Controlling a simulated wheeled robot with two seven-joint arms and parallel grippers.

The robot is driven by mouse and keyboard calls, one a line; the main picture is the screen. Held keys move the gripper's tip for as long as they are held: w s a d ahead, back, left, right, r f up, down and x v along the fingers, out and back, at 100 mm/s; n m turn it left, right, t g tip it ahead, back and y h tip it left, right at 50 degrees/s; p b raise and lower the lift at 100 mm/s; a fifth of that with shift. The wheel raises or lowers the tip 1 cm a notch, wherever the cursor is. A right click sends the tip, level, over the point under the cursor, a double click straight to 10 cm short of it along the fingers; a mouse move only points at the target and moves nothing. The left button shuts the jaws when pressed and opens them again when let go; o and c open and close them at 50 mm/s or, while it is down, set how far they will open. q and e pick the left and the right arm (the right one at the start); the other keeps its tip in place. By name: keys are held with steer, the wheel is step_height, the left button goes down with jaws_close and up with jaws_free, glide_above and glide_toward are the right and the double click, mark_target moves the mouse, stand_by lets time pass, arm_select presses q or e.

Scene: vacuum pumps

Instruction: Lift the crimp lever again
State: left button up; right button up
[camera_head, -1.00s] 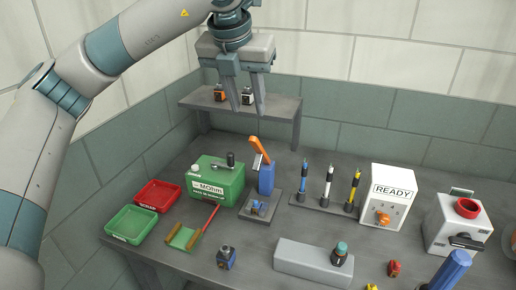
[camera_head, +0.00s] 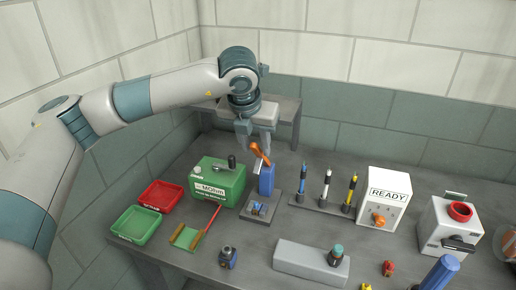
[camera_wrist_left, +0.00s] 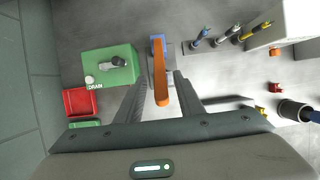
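The crimp lever (camera_head: 261,154) is an orange bar tilted up from the blue post of the crimp tool (camera_head: 267,180), which stands on a small dark base with a little blue part in front. My left gripper (camera_head: 255,151) points down over the lever, its fingers around the lever's upper end. In the left wrist view the lever (camera_wrist_left: 161,80) lies between the two spread fingers, with a visible gap on each side. The left gripper is open. My right gripper is not in view.
The green MOhm box (camera_head: 218,185) stands close on the left; a rack of upright tools (camera_head: 325,205) stands on the right. A shelf (camera_head: 285,110) lies behind. Red (camera_head: 161,195) and green (camera_head: 136,224) trays are at left, the READY box (camera_head: 383,197) at right.

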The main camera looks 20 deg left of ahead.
mark_target(258, 156)
arm_select(q)
steer(key=shift+p+x, duration=0.65)
steer(key=shift+x, duration=1.6)
steer(key=shift+c, duration=0.6)
jaws_close()
